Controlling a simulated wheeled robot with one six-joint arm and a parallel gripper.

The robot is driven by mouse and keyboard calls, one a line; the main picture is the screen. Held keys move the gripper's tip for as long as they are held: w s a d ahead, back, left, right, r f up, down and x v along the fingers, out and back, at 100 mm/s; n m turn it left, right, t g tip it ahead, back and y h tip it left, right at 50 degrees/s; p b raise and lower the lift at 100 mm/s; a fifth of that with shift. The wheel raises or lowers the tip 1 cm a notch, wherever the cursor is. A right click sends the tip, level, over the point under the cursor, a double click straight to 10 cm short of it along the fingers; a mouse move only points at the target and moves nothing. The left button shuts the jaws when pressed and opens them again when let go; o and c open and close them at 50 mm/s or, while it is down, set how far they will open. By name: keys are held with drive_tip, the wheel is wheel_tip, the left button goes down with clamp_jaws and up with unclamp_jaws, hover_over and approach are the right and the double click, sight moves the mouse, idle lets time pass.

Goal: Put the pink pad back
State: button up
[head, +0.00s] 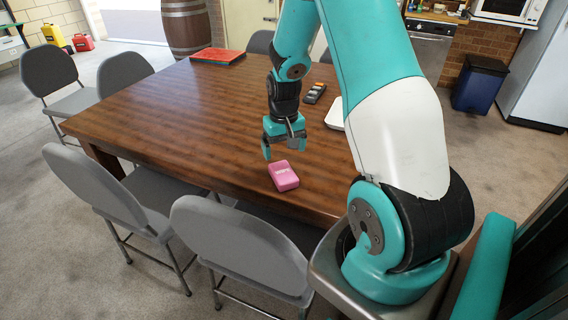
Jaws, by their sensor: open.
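The pink pad (284,176) lies flat on the wooden table (190,110), close to the table's front edge. It is a small, thick block with a paler mark on its top. My gripper (281,151) points down just behind and above the pad. Its fingers are apart and nothing shows between them. I cannot tell how high the fingertips are above the table.
A red flat item (218,56) lies at the table's far end. A dark remote-like item (315,93) and a white object (335,118), partly hidden by my arm, lie to the right. Grey chairs (235,240) stand around the table. The table's left half is clear.

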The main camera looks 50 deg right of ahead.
drive_tip(key=s+a+r+n+t+y, duration=0.1)
drive_tip(key=a+r+n, duration=0.2)
drive_tip(key=a+r, duration=0.5)
drive_tip(key=s+a+r+n+y, duration=0.15)
drive_tip(key=a+r, duration=0.35)
drive_tip(key=a, duration=0.6)
drive_tip(key=s+a+r+n+y, duration=0.1)
drive_tip(key=s+a+r+n, duration=0.3)
drive_tip(key=s+a, duration=0.2)
drive_tip(key=s+a+r+n+g+p, duration=0.1)
drive_tip(key=s+a+r+n, duration=0.2)
drive_tip(key=s+a, duration=0.4)
drive_tip(key=shift+s+a+r+n+y, duration=0.35)
drive_tip(key=shift+s+r, duration=0.3)
drive_tip(key=shift+s, duration=0.7)
